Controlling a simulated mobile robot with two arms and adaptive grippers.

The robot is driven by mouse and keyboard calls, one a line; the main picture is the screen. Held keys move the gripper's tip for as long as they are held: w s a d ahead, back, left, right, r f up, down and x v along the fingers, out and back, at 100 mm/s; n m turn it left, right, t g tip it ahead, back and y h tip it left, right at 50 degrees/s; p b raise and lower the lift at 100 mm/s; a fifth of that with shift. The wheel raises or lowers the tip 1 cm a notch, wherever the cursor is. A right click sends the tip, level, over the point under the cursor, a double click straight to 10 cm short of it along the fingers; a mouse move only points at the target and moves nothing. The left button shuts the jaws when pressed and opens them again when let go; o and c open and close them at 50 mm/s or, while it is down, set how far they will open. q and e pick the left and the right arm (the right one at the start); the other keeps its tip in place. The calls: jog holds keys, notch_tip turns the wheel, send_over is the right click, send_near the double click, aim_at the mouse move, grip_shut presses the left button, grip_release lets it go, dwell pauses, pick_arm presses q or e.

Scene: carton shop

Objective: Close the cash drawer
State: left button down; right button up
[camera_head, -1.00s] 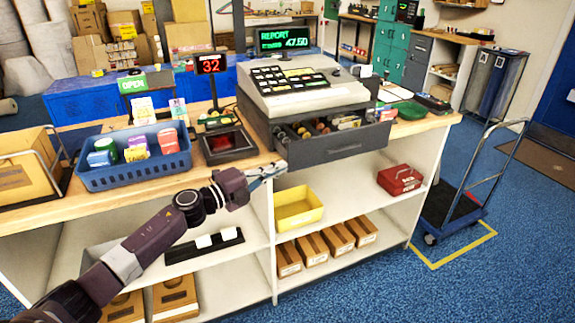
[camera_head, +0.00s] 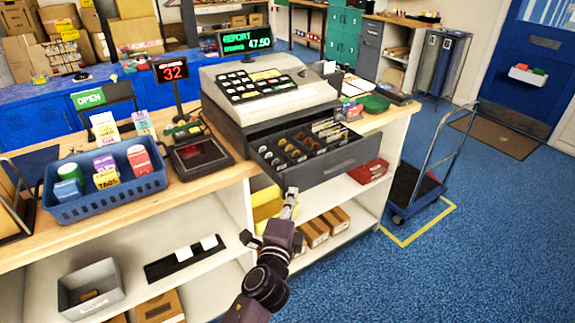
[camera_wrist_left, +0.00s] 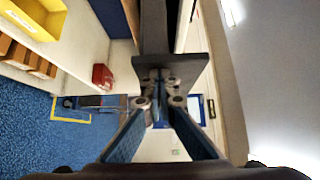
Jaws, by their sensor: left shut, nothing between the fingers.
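The cash drawer (camera_head: 335,165) is open and sticks out toward me from under the grey cash register (camera_head: 268,105). Coins and notes show in its compartments. My left gripper (camera_head: 290,193) is shut and empty, in front of the drawer front's left end. In the left wrist view the shut fingertips (camera_wrist_left: 158,76) lie over the edge of a dark panel, which looks like the drawer (camera_wrist_left: 190,66). I cannot tell whether they touch it. My right gripper is not in view.
A blue basket of small boxes (camera_head: 85,198) and a card reader (camera_head: 195,157) stand on the counter left of the register. Shelves below hold a yellow bin (camera_head: 264,205) and a red box (camera_head: 370,171). A hand cart (camera_head: 412,188) stands right; blue floor in front is clear.

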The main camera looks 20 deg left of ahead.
pick_arm(q)
send_near(291, 163)
jog(key=w, duration=0.1)
jog(key=w+d, duration=0.1)
jog(key=w, duration=0.1)
jog(key=w+d, duration=0.1)
jog(key=w, duration=0.1)
jog(key=shift+d+p, duration=0.2)
jog(key=shift+p, duration=0.1)
jog(key=shift+w+a+p, duration=0.35)
jog(key=shift+w+a, duration=0.8)
jog(key=shift+a, duration=0.05)
jog(key=shift+w+a+f, duration=0.1)
jog(key=shift+w+a, duration=0.1)
jog(key=shift+a, duration=0.2)
